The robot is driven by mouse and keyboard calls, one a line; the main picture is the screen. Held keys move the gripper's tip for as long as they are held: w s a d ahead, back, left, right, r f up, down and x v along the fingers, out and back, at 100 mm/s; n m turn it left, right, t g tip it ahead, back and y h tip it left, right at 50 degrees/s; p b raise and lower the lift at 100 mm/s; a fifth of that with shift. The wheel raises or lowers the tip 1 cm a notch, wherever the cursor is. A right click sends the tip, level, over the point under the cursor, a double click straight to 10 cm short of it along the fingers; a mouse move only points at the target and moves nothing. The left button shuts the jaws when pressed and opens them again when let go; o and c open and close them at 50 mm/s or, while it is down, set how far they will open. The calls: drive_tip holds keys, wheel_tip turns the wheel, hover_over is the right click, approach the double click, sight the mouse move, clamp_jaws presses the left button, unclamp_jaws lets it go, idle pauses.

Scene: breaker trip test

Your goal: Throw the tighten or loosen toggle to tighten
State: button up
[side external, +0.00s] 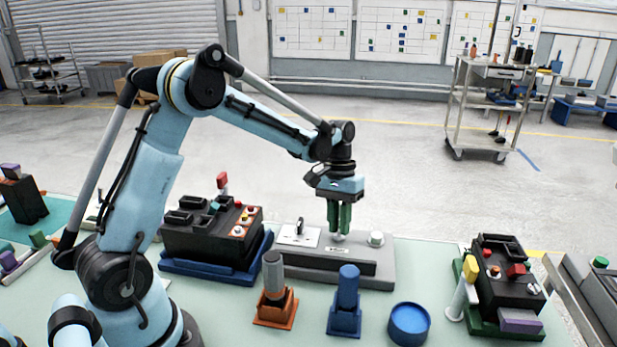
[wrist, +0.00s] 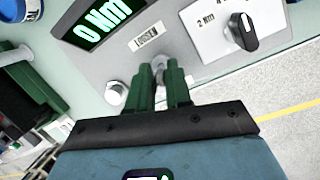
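The grey tester box (side external: 376,270) stands on the table, and its panel (wrist: 113,62) fills the upper wrist view. A small label (wrist: 147,35) on it seems to read "LOOSEN". My gripper (side external: 338,230) points straight down over the middle of the panel. Its green fingers are close together in the wrist view (wrist: 161,68), with a narrow gap. A small pale part (side external: 338,238) shows at the fingertips and may be the toggle. The fingers hide most of it, so I cannot tell its lean or whether they touch it.
A display (wrist: 103,22) reads "0 Nm". A black dial (wrist: 241,32) and a pale round button (wrist: 116,93) flank the fingers. An orange holder (side external: 275,308), a blue holder (side external: 345,318) and a blue round container (side external: 409,325) stand in front. Dark boxes stand left and right.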

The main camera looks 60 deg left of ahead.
drive_tip(key=o, duration=0.4)
drive_tip(key=v, duration=1.2)
drive_tip(key=shift+r, duration=0.1)
idle(0.4)
drive_tip(key=s+d+m+t, duration=0.1)
drive_tip(key=s+d+t, duration=0.1)
drive_tip(key=s, duration=0.3)
drive_tip(key=s+d+f+m+t+y, duration=0.1)
drive_tip(key=s+d+m+t, duration=0.1)
drive_tip(key=s+d+t, duration=0.1)
drive_tip(key=s+d+f+m+t+y, duration=0.1)
drive_tip(key=s+d+t, duration=0.2)
drive_tip(key=s, duration=0.3)
drive_tip(key=shift+s+d+f+m+t, duration=0.15)
drive_tip(key=shift+s+d+m+t, duration=0.1)
drive_tip(key=shift+s+m+t, duration=0.1)
